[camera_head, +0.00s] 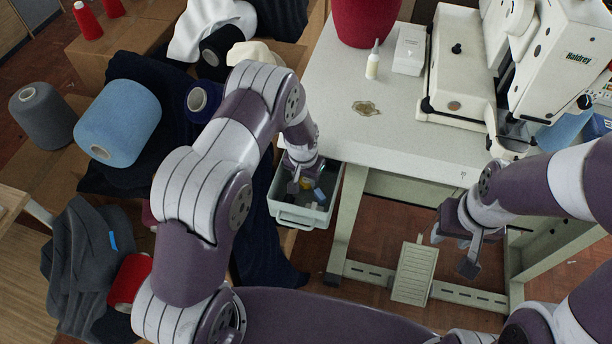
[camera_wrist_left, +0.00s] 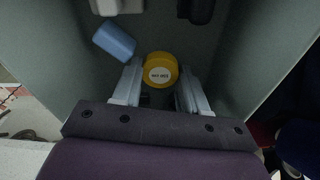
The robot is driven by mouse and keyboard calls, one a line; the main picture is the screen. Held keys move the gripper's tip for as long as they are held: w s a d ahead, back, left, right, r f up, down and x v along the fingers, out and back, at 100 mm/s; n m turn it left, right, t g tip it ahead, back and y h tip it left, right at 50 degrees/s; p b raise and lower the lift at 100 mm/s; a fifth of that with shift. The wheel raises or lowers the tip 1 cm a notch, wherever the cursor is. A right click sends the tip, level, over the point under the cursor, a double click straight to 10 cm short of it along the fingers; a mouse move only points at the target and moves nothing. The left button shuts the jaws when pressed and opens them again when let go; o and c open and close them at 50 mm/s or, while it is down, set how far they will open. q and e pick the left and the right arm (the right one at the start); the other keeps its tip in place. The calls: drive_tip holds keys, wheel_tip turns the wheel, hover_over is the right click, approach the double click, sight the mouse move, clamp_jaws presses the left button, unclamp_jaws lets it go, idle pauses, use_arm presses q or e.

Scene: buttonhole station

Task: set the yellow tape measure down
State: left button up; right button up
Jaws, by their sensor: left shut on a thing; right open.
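The yellow tape measure (camera_wrist_left: 160,70) is round with a white label and sits between the two fingertips of my left gripper (camera_wrist_left: 158,90) in the left wrist view. My left gripper is shut on it, inside a grey-green bin. The bin (camera_head: 300,216) hangs at the left side of the sewing table. I cannot tell whether the tape measure touches the bin floor. My right gripper (camera_head: 456,243) is open and empty in front of the table.
In the bin lie a blue block-like thing (camera_wrist_left: 114,42), a pale thing (camera_wrist_left: 118,6) and a dark thing (camera_wrist_left: 196,10). The bin walls stand close around my left gripper. The white table (camera_head: 400,130) carries a sewing machine (camera_head: 560,60). Yarn cones (camera_head: 118,122) stand to the left.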

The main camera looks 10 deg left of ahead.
sight(303, 187)
use_arm(q)
drive_tip(key=shift+f, duration=0.4)
drive_tip(key=o, duration=1)
drive_tip(key=shift+o, duration=0.2)
drive_tip(key=shift+r, duration=0.35)
wheel_tip(303, 187, up, 13)
drive_tip(key=s+p, duration=0.1)
drive_tip(key=s, duration=0.1)
drive_tip(key=s+a+r+n, duration=0.1)
drive_tip(key=s+a+r, duration=0.1)
drive_tip(key=s+r, duration=0.3)
drive_tip(key=s+a+r+n, duration=0.1)
drive_tip(key=s+a+r, duration=0.2)
drive_tip(key=s, duration=1)
drive_tip(key=shift+a+r, duration=0.15)
drive_tip(key=shift+r, duration=0.8)
